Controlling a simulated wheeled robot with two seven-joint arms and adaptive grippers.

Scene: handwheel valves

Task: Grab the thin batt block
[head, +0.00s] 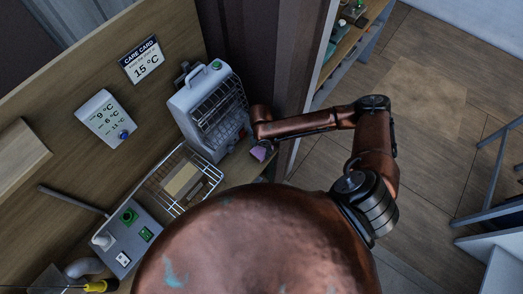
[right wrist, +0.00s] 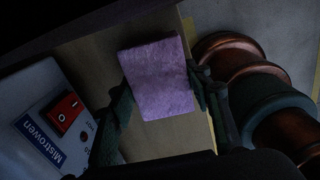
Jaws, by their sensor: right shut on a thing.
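A flat purple block with a mottled surface, which looks like the thin batt block (right wrist: 157,78), sits between the fingers of my right gripper (right wrist: 161,92). The fingers touch it on both sides, so the gripper is shut on it. In the head view the purple block (head: 259,153) shows small below my right wrist, just right of the grey caged heater. My right arm partly hides the gripper there. My left gripper is in neither view.
The grey caged heater (head: 210,108) stands close left of my right gripper; its red switch (right wrist: 67,113) shows in the wrist view. A wire basket (head: 165,205) holds a beige block (head: 181,180). A switch box (head: 126,240) stands at lower left. Open floor lies at right.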

